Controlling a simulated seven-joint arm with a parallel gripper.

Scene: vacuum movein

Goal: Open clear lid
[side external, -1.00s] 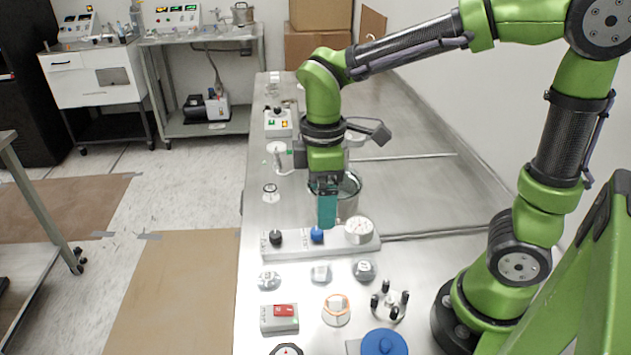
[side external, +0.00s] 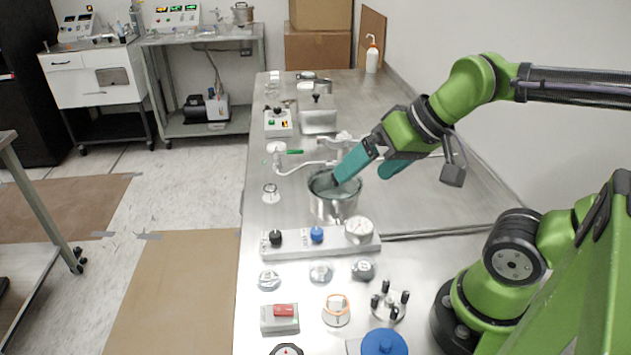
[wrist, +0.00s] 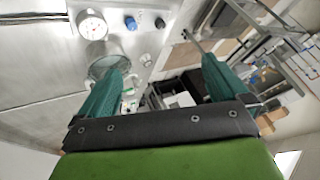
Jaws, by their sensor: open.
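A steel pot (side external: 331,211) stands on the bench behind the valve panel. Its round top (side external: 322,185) looks glassy and dark-rimmed, consistent with a clear lid lying flat, though its edges are hard to make out. My gripper (side external: 362,176) is tilted, with two teal fingers spread wide and nothing between them. One finger reaches over the pot's top, the other is to its right; I cannot tell whether it touches. In the wrist view, the pot's round top (wrist: 104,64) is beside the left finger of my gripper (wrist: 168,70), which partly covers it.
A white valve panel (side external: 297,252) with a black knob, a blue knob (side external: 317,234) and a gauge (side external: 359,230) lies in front of the pot. White tubing (side external: 305,166) runs behind it. A steel box (side external: 318,118) stands farther back. The bench to the right is mostly clear.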

